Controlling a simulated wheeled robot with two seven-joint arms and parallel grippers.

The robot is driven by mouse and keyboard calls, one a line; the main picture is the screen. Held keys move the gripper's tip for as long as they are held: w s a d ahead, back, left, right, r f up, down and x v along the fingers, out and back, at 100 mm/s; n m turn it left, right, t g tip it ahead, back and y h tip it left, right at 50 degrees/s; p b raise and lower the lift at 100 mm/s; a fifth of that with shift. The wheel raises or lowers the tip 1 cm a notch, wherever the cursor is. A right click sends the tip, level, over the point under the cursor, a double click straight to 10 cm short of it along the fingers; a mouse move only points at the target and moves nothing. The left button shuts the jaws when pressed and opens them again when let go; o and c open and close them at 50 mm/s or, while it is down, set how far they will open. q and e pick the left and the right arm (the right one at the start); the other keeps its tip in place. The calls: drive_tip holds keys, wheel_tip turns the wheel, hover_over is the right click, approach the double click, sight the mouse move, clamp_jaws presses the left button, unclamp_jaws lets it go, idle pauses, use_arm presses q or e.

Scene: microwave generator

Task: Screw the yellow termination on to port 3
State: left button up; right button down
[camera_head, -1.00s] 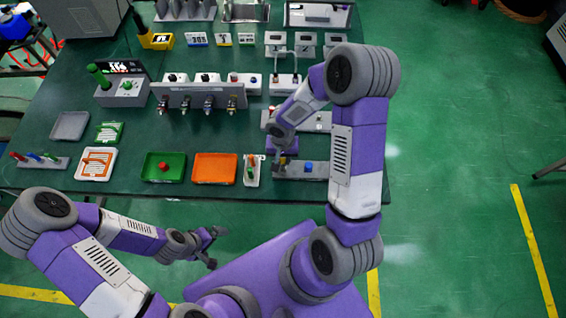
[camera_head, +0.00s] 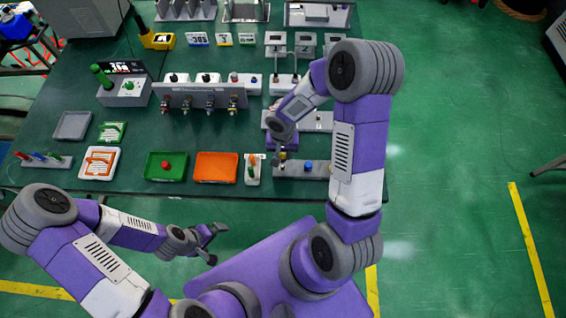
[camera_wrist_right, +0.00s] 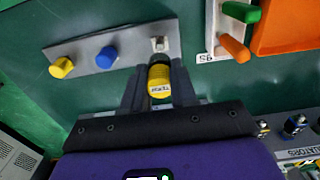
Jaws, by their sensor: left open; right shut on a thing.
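The yellow termination (camera_wrist_right: 160,82), with a label on its end, is between the fingers of my right gripper (camera_wrist_right: 156,88) in the right wrist view. My right gripper is shut on it. In the head view my right gripper (camera_head: 281,156) is over the grey holder strip (camera_head: 322,168) near the table's front. A silver post (camera_wrist_right: 158,44) shows beside the held termination; I cannot tell whether they touch. The grey port panel (camera_head: 200,88) stands further back with several connectors on its front; port numbers are unreadable. My left gripper (camera_head: 212,243) is open and empty, off the table's front edge.
The strip also holds a blue cap (camera_wrist_right: 107,57) and another yellow cap (camera_wrist_right: 62,67). Left of it are a small white holder (camera_head: 253,180) with green and orange pieces, an orange tray (camera_head: 216,168) and a green tray (camera_head: 166,180). Table between trays and panel is clear.

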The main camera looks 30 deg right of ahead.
use_arm(q)
drive_tip(key=shift+f, duration=0.1)
use_arm(e)
drive_tip(key=shift+b, duration=0.35)
use_arm(q)
drive_tip(key=shift+f, duration=0.15)
wheel_tip(320, 180, down, 4)
drive_tip(key=b, duration=0.3)
drive_tip(key=shift+b, duration=0.4)
use_arm(e)
drive_tip(key=w+a+r+n, duration=0.2)
drive_tip(key=w+a+n, duration=0.1)
drive_tip(key=a+n, duration=0.2)
drive_tip(key=shift+a+n, duration=0.15)
drive_tip(key=shift+n, duration=0.55)
use_arm(q)
drive_tip(key=shift+c, duration=0.5)
